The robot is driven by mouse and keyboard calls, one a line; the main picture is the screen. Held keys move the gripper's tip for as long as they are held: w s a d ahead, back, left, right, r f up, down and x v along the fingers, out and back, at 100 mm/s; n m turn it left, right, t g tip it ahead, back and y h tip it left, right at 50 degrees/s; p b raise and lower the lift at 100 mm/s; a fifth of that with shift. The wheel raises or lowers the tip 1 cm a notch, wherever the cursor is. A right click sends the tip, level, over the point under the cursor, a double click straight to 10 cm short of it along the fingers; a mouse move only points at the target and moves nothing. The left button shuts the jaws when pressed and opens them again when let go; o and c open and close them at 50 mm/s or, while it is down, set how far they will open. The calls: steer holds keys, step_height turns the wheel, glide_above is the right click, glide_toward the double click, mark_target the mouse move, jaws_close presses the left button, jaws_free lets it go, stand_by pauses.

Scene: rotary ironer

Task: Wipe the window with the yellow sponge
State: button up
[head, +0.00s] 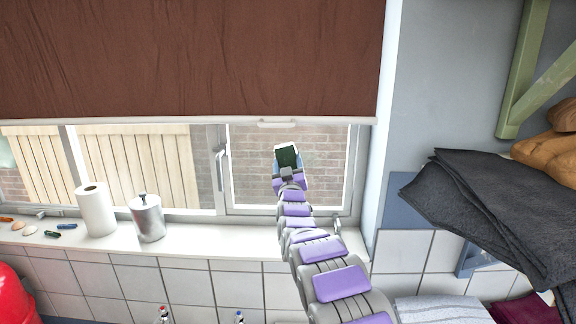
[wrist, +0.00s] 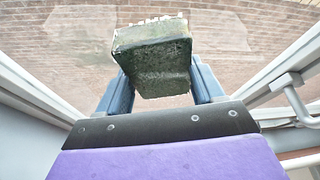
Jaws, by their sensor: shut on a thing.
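My gripper (head: 290,172) is shut on a sponge (wrist: 153,58), with one blue finger on either side of it. The side I see is dark green and grimy, with a pale top edge; no yellow shows. The sponge also shows in the head view (head: 286,156), small and dark. It is in front of the right window pane (head: 325,160), a little below the blind. The pane has hazy smears with curved edges in the wrist view (wrist: 225,35). I cannot tell whether the sponge touches the glass, as its far face is hidden.
A brown blind (head: 190,60) covers the upper window. A window handle (head: 221,167) stands left of my gripper. On the sill (head: 200,243) are a paper roll (head: 96,210), a metal canister (head: 147,218) and small items. Dark cloths (head: 490,205) and a green bracket (head: 520,75) are at right.

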steer(key=shift+w+d+b, duration=0.1)
steer(key=shift+d+b, duration=1.4)
steer(key=shift+d, duration=4.55)
steer(key=shift+r, duration=0.15)
steer(key=shift+a, duration=0.15)
steer(key=shift+a+b, duration=0.55)
steer(key=shift+a, duration=2.5)
steer(key=shift+a+p, duration=1.25)
steer(key=shift+a, duration=1.7)
steer(key=shift+d, duration=0.1)
